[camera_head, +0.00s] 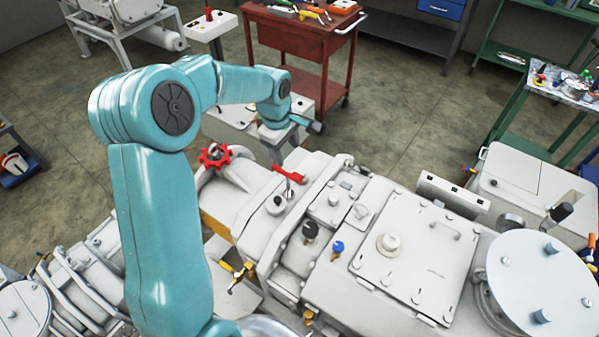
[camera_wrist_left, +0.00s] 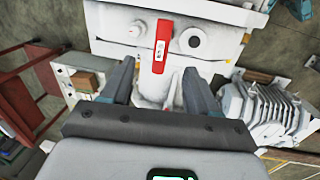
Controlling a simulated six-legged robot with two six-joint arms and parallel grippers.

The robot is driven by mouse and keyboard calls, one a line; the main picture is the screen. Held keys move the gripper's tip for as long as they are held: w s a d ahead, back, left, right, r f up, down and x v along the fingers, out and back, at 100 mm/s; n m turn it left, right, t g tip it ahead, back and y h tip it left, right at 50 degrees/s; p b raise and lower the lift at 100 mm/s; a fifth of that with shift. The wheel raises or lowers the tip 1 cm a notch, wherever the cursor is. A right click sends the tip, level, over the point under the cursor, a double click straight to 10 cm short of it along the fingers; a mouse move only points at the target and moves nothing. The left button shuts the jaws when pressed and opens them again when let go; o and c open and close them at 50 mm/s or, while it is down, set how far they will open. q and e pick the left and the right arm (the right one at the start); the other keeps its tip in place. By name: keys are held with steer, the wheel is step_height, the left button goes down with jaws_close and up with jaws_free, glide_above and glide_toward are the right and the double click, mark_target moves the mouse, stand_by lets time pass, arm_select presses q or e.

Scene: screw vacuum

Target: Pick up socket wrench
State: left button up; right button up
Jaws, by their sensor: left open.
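My left gripper (camera_head: 309,123) is at the end of the teal arm in the head view, above and behind the white machine. In the left wrist view its two dark fingers (camera_wrist_left: 157,85) are spread apart with nothing held between them. A red-handled piece (camera_head: 289,176) stands on top of the machine, below the gripper in the head view. A red bar with a grey plate (camera_wrist_left: 162,45) shows beyond the fingertips in the wrist view and looks like the same piece. I cannot tell whether it is the socket wrench. My right gripper is not in view.
The white machine (camera_head: 420,245) fills the lower right, with a red handwheel (camera_head: 214,156) on its left part. A red tool cart (camera_head: 290,38) holds small tools at the back. A green table (camera_head: 512,105) stands at the right. Open floor (camera_head: 400,110) lies between them.

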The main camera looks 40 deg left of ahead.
mark_target(286, 175)
arm_select(q)
steer(key=shift+n, duration=0.3)
steer(key=f, duration=0.2)
steer(key=a+f+b, duration=0.1)
steer(key=f, duration=0.2)
steer(key=a+f, duration=0.1)
steer(key=f, duration=0.2)
steer(key=shift+w+a+f+b, duration=0.15)
steer(key=shift+w+a+b, duration=0.1)
steer(key=shift+w+b, duration=0.1)
steer(key=shift+w+d+f, duration=0.15)
steer(key=shift+d+f, duration=0.05)
steer(key=shift+f, duration=0.1)
steer(key=f, duration=0.1)
steer(key=f+b, duration=0.1)
steer(key=f, duration=0.2)
steer(key=shift+w+d+f, duration=0.1)
steer(key=shift+w+f, duration=0.15)
steer(key=shift+f, duration=0.15)
steer(key=shift+w, duration=0.15)
steer(key=shift+r, duration=0.1)
steer(key=shift+c, duration=0.9)
steer(key=shift+s, duration=0.2)
steer(key=c, duration=0.5)
jaws_close()
steer(key=shift+w, duration=0.1)
